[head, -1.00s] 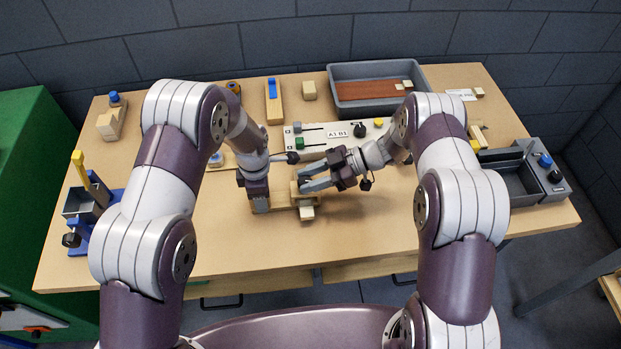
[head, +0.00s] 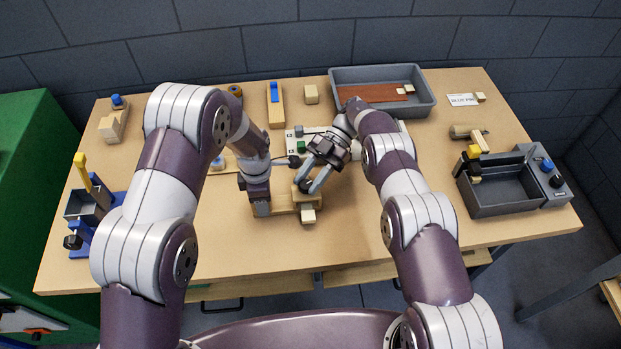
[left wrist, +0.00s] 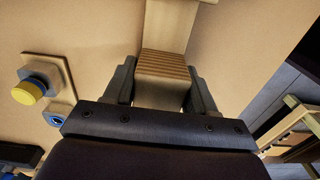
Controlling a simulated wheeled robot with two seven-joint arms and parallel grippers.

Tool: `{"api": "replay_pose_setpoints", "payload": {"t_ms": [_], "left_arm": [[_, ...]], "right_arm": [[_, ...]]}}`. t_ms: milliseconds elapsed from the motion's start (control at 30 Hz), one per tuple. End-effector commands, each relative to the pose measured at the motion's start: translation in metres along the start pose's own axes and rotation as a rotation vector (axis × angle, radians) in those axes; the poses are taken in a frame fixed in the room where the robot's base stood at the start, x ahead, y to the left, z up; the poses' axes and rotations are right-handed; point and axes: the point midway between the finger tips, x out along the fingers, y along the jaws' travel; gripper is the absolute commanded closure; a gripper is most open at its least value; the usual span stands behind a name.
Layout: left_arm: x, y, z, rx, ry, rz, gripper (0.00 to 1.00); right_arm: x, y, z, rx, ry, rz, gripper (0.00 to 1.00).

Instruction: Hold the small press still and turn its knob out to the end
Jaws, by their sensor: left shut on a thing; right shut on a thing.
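The small wooden press (head: 283,199) lies near the front middle of the table, with a pale block (head: 308,215) at its front right. My left gripper (head: 261,206) is shut on the press's left end; the left wrist view shows its fingers (left wrist: 160,85) on both sides of a ribbed wooden part (left wrist: 163,64). My right gripper (head: 307,186) is shut at the press's right end, where the knob would be. The knob itself is hidden by the fingers.
A control panel (head: 293,145) stands just behind the press, partly covered by my right arm. A grey tray (head: 428,98) is at the back, a grey basin (head: 500,208) at the right and a blue device (head: 78,235) at the left. The front table strip is clear.

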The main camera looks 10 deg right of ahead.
Motion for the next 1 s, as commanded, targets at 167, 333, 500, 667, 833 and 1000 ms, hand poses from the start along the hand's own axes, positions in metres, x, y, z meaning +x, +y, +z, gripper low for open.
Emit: {"api": "replay_pose_setpoints", "payload": {"t_ms": [167, 333, 500, 667, 833, 1000], "left_arm": [[-0.0003, -0.0002, 0.0008, 0.004, 0.0, 0.0, 0.76], [-0.0003, 0.0, 0.0008, 0.003, 0.0, 0.0, 0.76], [-0.0002, 0.0002, 0.0007, 0.003, 0.0, 0.001, 0.76], [-0.0003, 0.0003, 0.0007, 0.003, 0.0, 0.001, 0.76], [-0.0002, 0.0004, 0.0005, 0.002, 0.0, 0.001, 0.76], [-0.0001, 0.0003, 0.0003, 0.001, 0.0, 0.001, 0.76]], "right_arm": [[0.0025, 0.0003, 0.0029, -0.012, -0.004, -0.033, 0.94], [0.0027, -0.0003, 0.0026, -0.015, -0.004, -0.046, 0.94], [0.0031, -0.0006, 0.0029, -0.014, -0.003, -0.047, 0.94], [0.0034, -0.0009, 0.0032, -0.013, -0.002, -0.048, 0.61], [0.0025, -0.0007, 0.0022, -0.014, -0.002, -0.047, 0.37], [0.0018, -0.0005, 0.0014, -0.016, -0.002, -0.046, 0.37]]}}
